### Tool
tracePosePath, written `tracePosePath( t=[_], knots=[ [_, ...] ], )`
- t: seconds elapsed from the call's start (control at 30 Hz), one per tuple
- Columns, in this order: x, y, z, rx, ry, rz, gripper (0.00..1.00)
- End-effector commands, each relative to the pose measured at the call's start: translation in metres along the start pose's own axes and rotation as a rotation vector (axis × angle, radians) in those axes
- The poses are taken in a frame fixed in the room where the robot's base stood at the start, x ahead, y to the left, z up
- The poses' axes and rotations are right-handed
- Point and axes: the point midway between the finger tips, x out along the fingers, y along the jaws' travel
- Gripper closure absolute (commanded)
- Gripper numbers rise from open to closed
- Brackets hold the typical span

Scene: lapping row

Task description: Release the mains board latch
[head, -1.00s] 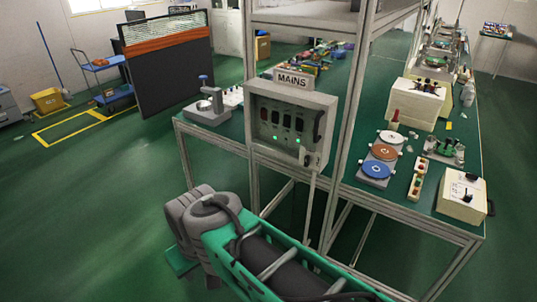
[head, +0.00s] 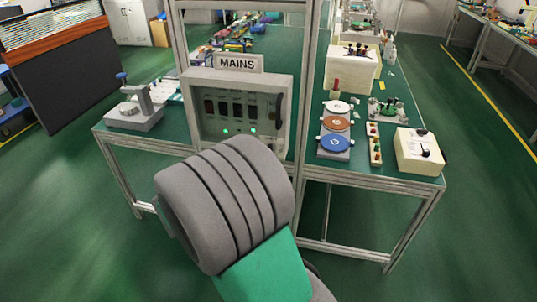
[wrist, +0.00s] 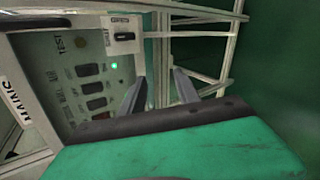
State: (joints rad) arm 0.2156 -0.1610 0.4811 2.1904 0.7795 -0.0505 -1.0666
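The mains board (head: 214,80) is a grey box under a MAINS sign (head: 240,64), with dark switches and green lamps. In the head view my arm covers its lower part. A dark curved handle (head: 280,112) shows at its right side. In the wrist view the board's face (wrist: 60,70) is close and turned on its side. A small white plate with a dark piece (wrist: 124,37) stands at its edge; I cannot tell whether this is the latch. My gripper (wrist: 160,88) is open and empty, its fingers apart, beside the board. The head view hides it.
Metal frame posts (head: 307,90) rise beside the board. To the right, the green bench (head: 390,170) carries discs (head: 335,142), a button strip (head: 375,150) and a cream box (head: 418,150). A grey stand (head: 135,110) is at the left. The floor in front is clear.

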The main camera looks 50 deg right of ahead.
Motion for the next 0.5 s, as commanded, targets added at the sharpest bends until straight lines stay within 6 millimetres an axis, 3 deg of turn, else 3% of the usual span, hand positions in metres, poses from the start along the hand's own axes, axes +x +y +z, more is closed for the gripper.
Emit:
tracePosePath(
  t=[0.03,0.1,0.23,0.33,0.5],
  knots=[
    [0.033,0.0,0.029,-0.244,-0.109,0.107,0.62],
    [0.054,0.015,0.055,-0.605,-0.242,0.24,0.62],
    [0.065,0.024,0.067,-1.112,-0.404,0.371,0.62],
    [0.067,0.027,0.065,-1.283,-0.454,0.409,0.62],
    [0.083,0.042,0.068,-1.309,-0.465,0.415,0.62]
  ],
)
